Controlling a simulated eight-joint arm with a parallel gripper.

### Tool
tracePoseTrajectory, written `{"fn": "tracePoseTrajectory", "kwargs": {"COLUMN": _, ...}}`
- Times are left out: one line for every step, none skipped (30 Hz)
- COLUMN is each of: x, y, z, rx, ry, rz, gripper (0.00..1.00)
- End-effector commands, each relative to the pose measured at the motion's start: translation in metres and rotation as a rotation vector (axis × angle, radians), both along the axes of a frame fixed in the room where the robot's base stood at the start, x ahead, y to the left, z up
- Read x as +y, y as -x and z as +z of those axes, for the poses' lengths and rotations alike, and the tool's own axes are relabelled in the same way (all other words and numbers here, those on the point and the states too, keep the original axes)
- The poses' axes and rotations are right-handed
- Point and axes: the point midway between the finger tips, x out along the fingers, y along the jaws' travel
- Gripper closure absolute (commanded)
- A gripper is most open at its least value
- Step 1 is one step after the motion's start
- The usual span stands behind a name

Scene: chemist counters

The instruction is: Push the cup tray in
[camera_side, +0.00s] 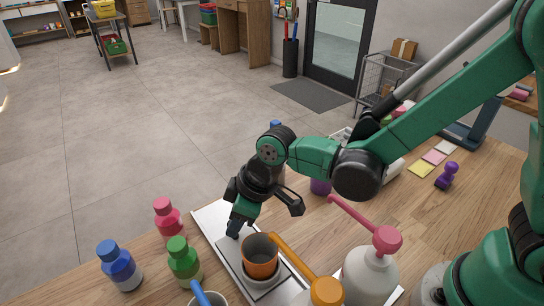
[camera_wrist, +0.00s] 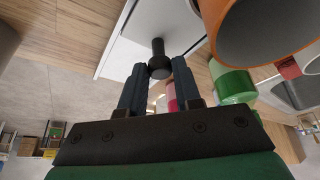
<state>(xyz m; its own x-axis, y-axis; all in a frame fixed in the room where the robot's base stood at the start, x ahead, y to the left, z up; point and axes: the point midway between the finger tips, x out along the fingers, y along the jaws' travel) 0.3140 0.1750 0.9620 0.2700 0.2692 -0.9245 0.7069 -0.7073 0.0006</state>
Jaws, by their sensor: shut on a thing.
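The white cup tray (camera_side: 228,262) lies on the wooden counter in the side view. An orange cup (camera_side: 260,262) stands upright on it in a round pale holder. In the wrist view the orange cup (camera_wrist: 262,30) looms at the upper right and the white tray (camera_wrist: 128,42) shows behind the fingers. My gripper (camera_side: 235,228) reaches down to the tray's far end. In the wrist view my gripper (camera_wrist: 159,70) is shut on a small black knob (camera_wrist: 158,50) at the tray. The knob is hidden by the fingers in the side view.
A red bottle (camera_side: 168,216), a blue bottle (camera_side: 119,265) and a green bottle (camera_side: 184,261) stand left of the tray. Pump bottles with an orange top (camera_side: 327,291) and a pink top (camera_side: 386,240) stand at the right. A purple stamp-like object (camera_side: 447,176) lies farther right.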

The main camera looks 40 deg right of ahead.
Motion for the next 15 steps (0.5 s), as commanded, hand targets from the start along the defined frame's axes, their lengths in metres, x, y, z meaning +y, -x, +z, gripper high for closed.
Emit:
{"fn": "tracePoseTrajectory", "kwargs": {"x": 0.001, "y": 0.012, "z": 0.000, "rx": -0.001, "ry": -0.002, "rz": 0.004, "gripper": 1.00}}
{"fn": "tracePoseTrajectory", "kwargs": {"x": 0.001, "y": 0.017, "z": 0.000, "rx": -0.002, "ry": -0.003, "rz": 0.004, "gripper": 1.00}}
{"fn": "tracePoseTrajectory", "kwargs": {"x": 0.001, "y": 0.023, "z": 0.000, "rx": -0.002, "ry": -0.003, "rz": 0.004, "gripper": 1.00}}
{"fn": "tracePoseTrajectory", "kwargs": {"x": 0.001, "y": 0.026, "z": 0.000, "rx": -0.002, "ry": -0.003, "rz": 0.004, "gripper": 1.00}}
{"fn": "tracePoseTrajectory", "kwargs": {"x": 0.001, "y": 0.029, "z": 0.000, "rx": -0.001, "ry": -0.003, "rz": 0.003, "gripper": 1.00}}
{"fn": "tracePoseTrajectory", "kwargs": {"x": 0.001, "y": 0.031, "z": 0.000, "rx": -0.002, "ry": -0.004, "rz": 0.001, "gripper": 1.00}}
{"fn": "tracePoseTrajectory", "kwargs": {"x": 0.001, "y": 0.032, "z": 0.000, "rx": -0.002, "ry": -0.004, "rz": 0.001, "gripper": 1.00}}
{"fn": "tracePoseTrajectory", "kwargs": {"x": 0.001, "y": 0.033, "z": 0.000, "rx": 0.000, "ry": -0.004, "rz": 0.001, "gripper": 1.00}}
{"fn": "tracePoseTrajectory", "kwargs": {"x": 0.001, "y": 0.034, "z": 0.000, "rx": 0.001, "ry": -0.004, "rz": 0.001, "gripper": 1.00}}
{"fn": "tracePoseTrajectory", "kwargs": {"x": 0.001, "y": 0.034, "z": 0.000, "rx": 0.002, "ry": -0.004, "rz": 0.001, "gripper": 1.00}}
{"fn": "tracePoseTrajectory", "kwargs": {"x": 0.001, "y": 0.034, "z": 0.000, "rx": 0.003, "ry": -0.004, "rz": 0.001, "gripper": 1.00}}
{"fn": "tracePoseTrajectory", "kwargs": {"x": 0.001, "y": 0.034, "z": 0.000, "rx": 0.005, "ry": -0.003, "rz": 0.002, "gripper": 1.00}}
{"fn": "tracePoseTrajectory", "kwargs": {"x": 0.001, "y": 0.034, "z": 0.000, "rx": 0.005, "ry": -0.004, "rz": 0.003, "gripper": 1.00}}
{"fn": "tracePoseTrajectory", "kwargs": {"x": 0.001, "y": 0.035, "z": 0.000, "rx": 0.007, "ry": -0.004, "rz": 0.003, "gripper": 1.00}}
{"fn": "tracePoseTrajectory", "kwargs": {"x": 0.001, "y": 0.035, "z": 0.000, "rx": 0.007, "ry": -0.004, "rz": 0.003, "gripper": 1.00}}
